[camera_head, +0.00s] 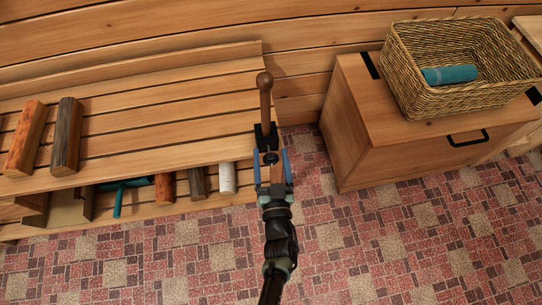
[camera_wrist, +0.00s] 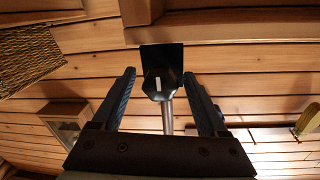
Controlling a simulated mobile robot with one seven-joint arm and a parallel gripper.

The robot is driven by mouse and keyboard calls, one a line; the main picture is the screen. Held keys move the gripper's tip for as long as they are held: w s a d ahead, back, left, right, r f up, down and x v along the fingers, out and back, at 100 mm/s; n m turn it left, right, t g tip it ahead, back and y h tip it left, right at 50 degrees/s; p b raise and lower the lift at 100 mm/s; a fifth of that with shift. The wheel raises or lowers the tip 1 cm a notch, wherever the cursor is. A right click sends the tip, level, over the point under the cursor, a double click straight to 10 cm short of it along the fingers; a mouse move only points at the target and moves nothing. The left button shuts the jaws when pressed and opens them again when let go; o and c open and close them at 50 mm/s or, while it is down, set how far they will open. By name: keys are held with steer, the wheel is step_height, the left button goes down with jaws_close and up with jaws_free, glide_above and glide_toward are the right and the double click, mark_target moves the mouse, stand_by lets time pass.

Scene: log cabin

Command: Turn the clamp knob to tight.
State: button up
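A black clamp (camera_head: 266,137) sits at the right end of the slatted wooden bench, with a brown rounded wooden piece (camera_head: 265,95) rising behind it. A small dark round part, seemingly the knob (camera_head: 270,158), lies on the near side of the clamp. In the wrist view the black part (camera_wrist: 159,86) bears a short white mark, with a grey rod below it and a dark plate (camera_wrist: 161,58) behind. My gripper (camera_head: 271,158) is open, with one blue finger on each side of this part. In the wrist view gaps show between the part and both fingers (camera_wrist: 160,82).
The bench (camera_head: 190,92) carries two wooden blocks (camera_head: 66,136) at left; its lower shelf holds a teal item (camera_head: 118,198) and a white roll (camera_head: 227,178). A wooden chest (camera_head: 375,130) with a wicker basket (camera_head: 430,103) stands at right. The patterned floor in front is clear.

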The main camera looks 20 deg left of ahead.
steer(key=p+v, duration=0.2)
steer(key=v, duration=1.1)
steer(key=shift+r, duration=0.1)
